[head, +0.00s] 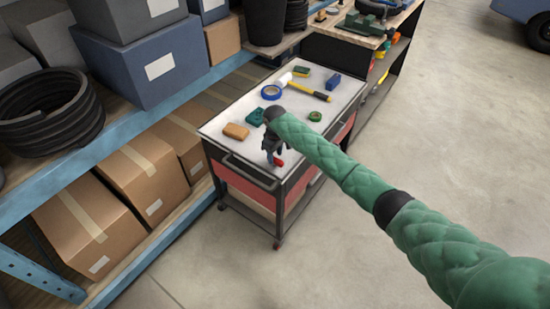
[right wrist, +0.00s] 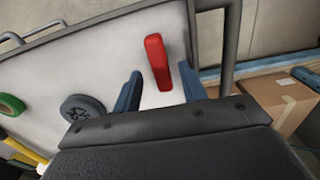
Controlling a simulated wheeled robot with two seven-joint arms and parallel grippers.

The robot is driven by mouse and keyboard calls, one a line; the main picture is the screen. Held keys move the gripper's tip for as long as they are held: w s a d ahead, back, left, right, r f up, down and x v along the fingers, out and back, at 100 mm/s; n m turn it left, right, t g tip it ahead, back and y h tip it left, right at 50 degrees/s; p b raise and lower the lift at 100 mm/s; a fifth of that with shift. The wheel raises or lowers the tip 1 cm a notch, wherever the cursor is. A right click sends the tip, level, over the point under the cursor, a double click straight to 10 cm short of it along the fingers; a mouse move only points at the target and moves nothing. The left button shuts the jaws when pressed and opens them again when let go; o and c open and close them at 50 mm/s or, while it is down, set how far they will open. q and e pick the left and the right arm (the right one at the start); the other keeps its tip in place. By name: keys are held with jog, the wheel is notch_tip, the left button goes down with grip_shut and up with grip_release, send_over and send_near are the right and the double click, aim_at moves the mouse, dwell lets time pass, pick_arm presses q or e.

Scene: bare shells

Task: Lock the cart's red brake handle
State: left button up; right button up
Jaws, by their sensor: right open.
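The cart (head: 245,189) has a pale top, a dark frame and red side panels. Its red brake handle (head: 278,162) shows as a small red piece at the near edge of the top. My right gripper (head: 271,153) is over that edge, pointing down, right by the handle. In the right wrist view the red brake handle (right wrist: 157,60) lies ahead of and between the two blue-grey fingers of my right gripper (right wrist: 160,72). The fingers are apart, with gaps on both sides of it. I cannot tell how far it is turned. My left gripper is not in view.
On the cart top lie an orange block (head: 236,131), a blue tape roll (head: 271,92), a yellow-handled hammer (head: 308,91) and a green ring (head: 315,116). A blue shelf rack (head: 120,128) with boxes stands close on the left. The floor on the right is clear.

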aim_at(275, 158)
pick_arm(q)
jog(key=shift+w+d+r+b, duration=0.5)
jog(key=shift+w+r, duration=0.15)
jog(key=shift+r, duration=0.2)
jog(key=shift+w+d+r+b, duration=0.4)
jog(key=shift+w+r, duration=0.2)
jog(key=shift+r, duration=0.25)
pick_arm(e)
jog(key=shift+r, duration=3)
